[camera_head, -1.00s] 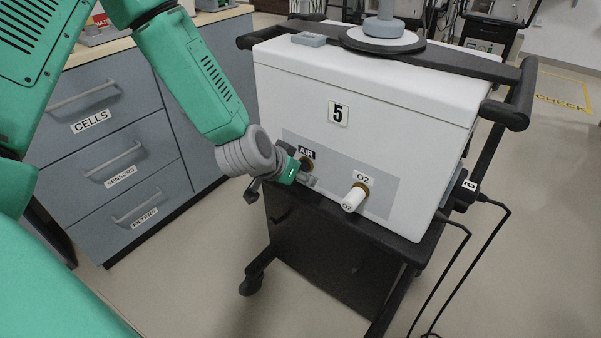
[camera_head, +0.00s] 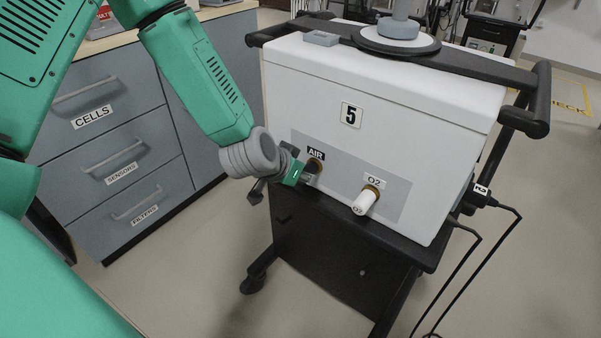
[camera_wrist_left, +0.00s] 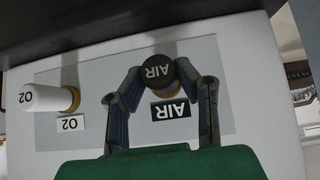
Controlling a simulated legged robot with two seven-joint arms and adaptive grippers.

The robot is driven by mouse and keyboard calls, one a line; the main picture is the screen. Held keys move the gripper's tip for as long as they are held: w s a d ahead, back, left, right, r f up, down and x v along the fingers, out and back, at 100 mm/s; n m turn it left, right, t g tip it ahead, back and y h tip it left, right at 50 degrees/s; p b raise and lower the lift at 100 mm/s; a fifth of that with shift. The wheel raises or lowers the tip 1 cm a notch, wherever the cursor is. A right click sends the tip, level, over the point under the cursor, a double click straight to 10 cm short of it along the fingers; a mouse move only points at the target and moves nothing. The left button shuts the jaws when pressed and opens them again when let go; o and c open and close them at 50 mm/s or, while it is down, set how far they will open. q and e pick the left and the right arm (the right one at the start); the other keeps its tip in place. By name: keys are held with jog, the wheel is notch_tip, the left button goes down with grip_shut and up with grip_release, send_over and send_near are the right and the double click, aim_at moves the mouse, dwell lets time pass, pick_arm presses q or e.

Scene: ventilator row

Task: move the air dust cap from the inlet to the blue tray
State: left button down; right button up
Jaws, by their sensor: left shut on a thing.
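The air dust cap (camera_wrist_left: 158,70) is dark and round with AIR on its end. My left gripper (camera_wrist_left: 158,76) is shut on it, one finger on each side. The brass air inlet (camera_wrist_left: 173,91) shows just behind the cap; I cannot tell whether the cap still sits on it. In the head view my left gripper (camera_head: 306,174) is at the ventilator's front, below the AIR label, and largely hides the cap (camera_head: 311,168). A small blue-grey tray (camera_head: 321,39) lies on top of the ventilator at its back left. My right gripper is not in view.
A white O2 cap (camera_head: 364,203) sits on the brass inlet to the right. The white ventilator (camera_head: 380,100), numbered 5, stands on a black cart with handle rails. A round base with a post stands on top. Drawers (camera_head: 110,130) are at the left, cables at the right.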

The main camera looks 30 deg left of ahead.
pick_arm(q)
jog(key=shift+s+d, duration=0.35)
jog(key=shift+d, duration=0.55)
jog(key=shift+s+a+p, duration=0.15)
jog(key=shift+s+a, duration=0.1)
jog(key=shift+s, duration=0.55)
jog(key=shift+s+a+p, duration=0.1)
jog(key=shift+s+a, duration=0.1)
jog(key=shift+s, duration=0.65)
jog(key=shift+s+a+p, duration=0.15)
jog(key=shift+s+a, duration=0.1)
jog(key=shift+s, duration=0.55)
jog(key=shift+d, duration=0.1)
